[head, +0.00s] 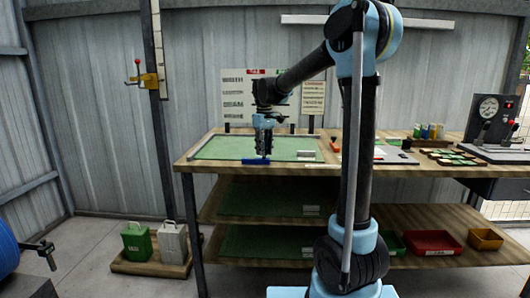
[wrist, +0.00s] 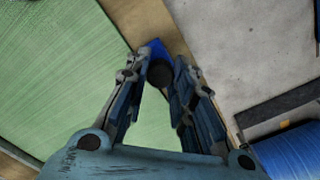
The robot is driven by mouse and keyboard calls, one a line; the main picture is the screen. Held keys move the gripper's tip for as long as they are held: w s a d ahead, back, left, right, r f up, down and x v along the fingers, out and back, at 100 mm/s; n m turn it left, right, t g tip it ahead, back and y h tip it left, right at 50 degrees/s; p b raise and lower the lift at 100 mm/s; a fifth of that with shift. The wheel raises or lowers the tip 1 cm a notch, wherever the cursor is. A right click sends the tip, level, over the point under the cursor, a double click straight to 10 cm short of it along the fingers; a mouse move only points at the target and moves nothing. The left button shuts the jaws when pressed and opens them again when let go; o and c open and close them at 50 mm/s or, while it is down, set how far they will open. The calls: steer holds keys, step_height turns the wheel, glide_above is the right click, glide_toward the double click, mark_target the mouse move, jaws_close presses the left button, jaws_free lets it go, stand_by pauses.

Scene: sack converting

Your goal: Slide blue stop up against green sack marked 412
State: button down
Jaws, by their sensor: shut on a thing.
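The blue stop (head: 256,161) is a small blue bar at the front edge of the bench, beside a flat green sheet or sack (head: 225,150). My gripper (head: 264,150) points down over it. In the wrist view the gripper (wrist: 165,65) is shut on the stop (wrist: 157,48), with its round black knob (wrist: 160,75) between the fingers. The green sheet (wrist: 65,70) lies to the left of the fingers there. A white label (head: 306,153) lies at its right end, too small to read.
An orange item (head: 334,146) and a red-edged board (head: 390,155) lie right of the sheet. Lower shelves hold more green sheets (head: 255,200). Red bin (head: 432,242) is at right.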

steer(key=c, duration=1.3)
jaws_free()
steer(key=shift+r, duration=0.1)
step_height(320, 180, up, 12)
steer(key=shift+f, duration=0.15)
